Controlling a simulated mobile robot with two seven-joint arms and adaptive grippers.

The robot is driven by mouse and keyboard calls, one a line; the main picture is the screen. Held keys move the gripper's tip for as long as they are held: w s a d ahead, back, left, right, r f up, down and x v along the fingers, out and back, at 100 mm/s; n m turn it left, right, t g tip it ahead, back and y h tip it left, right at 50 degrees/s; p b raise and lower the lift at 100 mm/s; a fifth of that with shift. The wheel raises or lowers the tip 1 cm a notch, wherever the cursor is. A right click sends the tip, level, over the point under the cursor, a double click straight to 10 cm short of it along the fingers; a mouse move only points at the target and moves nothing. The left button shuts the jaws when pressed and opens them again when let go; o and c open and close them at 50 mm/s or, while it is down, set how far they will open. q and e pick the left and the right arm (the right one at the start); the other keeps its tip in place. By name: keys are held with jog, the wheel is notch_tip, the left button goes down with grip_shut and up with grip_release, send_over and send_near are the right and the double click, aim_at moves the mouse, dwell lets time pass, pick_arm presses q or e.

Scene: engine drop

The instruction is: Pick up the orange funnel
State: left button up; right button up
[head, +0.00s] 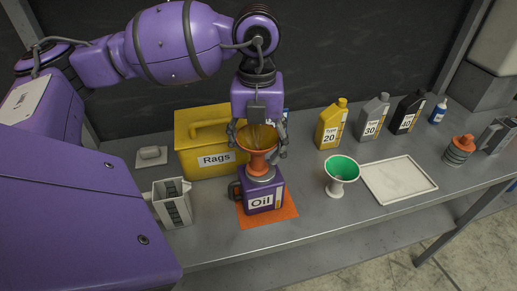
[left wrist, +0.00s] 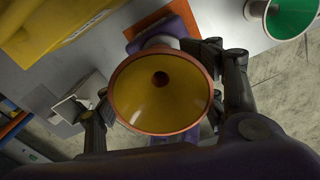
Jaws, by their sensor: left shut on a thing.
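The orange funnel (head: 259,159) has a yellowish inside and sits upright on top of the purple oil container (head: 264,192), labelled "Oil". My left gripper (head: 258,146) comes down from above and is shut on the funnel, one finger on each side of its cone. In the left wrist view the funnel (left wrist: 161,92) faces the camera with its dark centre hole showing, between the two fingers of the gripper (left wrist: 165,100). The spout's lower end is hidden. My right gripper is not in view.
The oil container stands on an orange mat (head: 284,210). A yellow Rags box (head: 194,164) is behind left, a grey jug (head: 173,203) left. A green funnel (head: 342,172) and white tray (head: 399,181) are right. Bottles marked 20 (head: 331,125), 30 (head: 371,118) and 40 (head: 407,113) stand behind.

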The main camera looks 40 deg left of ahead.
pick_arm(q)
notch_tip(320, 180, up, 2)
jog(key=shift+w+r, duration=0.1)
jog(key=shift+r, duration=0.05)
jog(key=s+r, duration=0.1)
jog(key=s+d+r, duration=0.1)
jog(key=r, duration=0.1)
jog(key=s+d+r, duration=0.1)
jog(key=r, duration=0.1)
jog(key=shift+s+r, duration=0.15)
jog(key=shift+s, duration=0.1)
jog(key=shift+s+d+r, duration=0.8)
jog(key=shift+s+d, duration=0.1)
jog(key=shift+s, duration=0.55)
jog(key=shift+s+d+r, duration=0.85)
jog(key=shift+s, duration=0.65)
jog(key=shift+s+d+r, duration=0.8)
jog(key=shift+s+d, duration=0.1)
jog(key=shift+s, duration=0.55)
jog(key=shift+w+a, duration=0.1)
jog(key=shift+w, duration=0.05)
